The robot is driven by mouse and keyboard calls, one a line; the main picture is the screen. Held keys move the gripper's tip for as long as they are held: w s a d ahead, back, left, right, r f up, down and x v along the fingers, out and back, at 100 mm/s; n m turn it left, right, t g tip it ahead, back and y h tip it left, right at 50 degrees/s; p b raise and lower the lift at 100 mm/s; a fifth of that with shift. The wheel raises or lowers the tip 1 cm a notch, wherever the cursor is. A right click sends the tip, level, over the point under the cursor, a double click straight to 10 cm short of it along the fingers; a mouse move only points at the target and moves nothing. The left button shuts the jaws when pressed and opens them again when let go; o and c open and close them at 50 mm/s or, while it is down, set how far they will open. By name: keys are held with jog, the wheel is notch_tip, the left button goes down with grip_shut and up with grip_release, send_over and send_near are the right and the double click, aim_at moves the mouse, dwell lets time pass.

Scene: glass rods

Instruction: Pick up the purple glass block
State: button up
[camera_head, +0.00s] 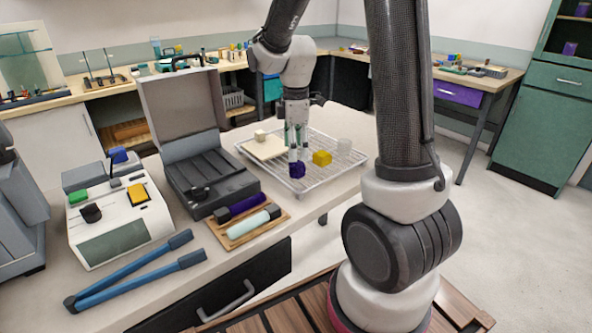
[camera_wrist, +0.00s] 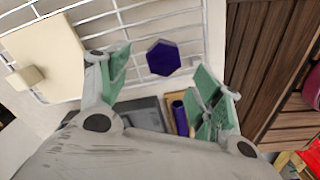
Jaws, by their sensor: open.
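The purple glass block (camera_head: 297,170) sits on a white wire rack (camera_head: 330,173) on the bench, close to the rack's near left edge. In the wrist view the purple block (camera_wrist: 163,58) looks like a dark hexagon, in the gap between the green finger pads but beyond their tips. My gripper (camera_head: 294,150) points down just above the block in the head view. The wrist view shows my gripper (camera_wrist: 162,80) open, with nothing between its fingers. I cannot tell from these views exactly how far the tips are from the block.
On the rack, a yellow block (camera_head: 322,158) stands right of the purple one, with a clear block (camera_head: 344,145) behind it. A cream board with a small cream block (camera_head: 260,135) lies at left. An open black case (camera_head: 205,170) and a wooden tray (camera_head: 262,228) holding rods are nearby.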

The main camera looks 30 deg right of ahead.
aim_at(295, 163)
jog(key=f, duration=0.6)
jog(key=shift+s+a+f, duration=0.1)
jog(key=shift+s+a, duration=0.1)
jog(key=c, duration=1.2)
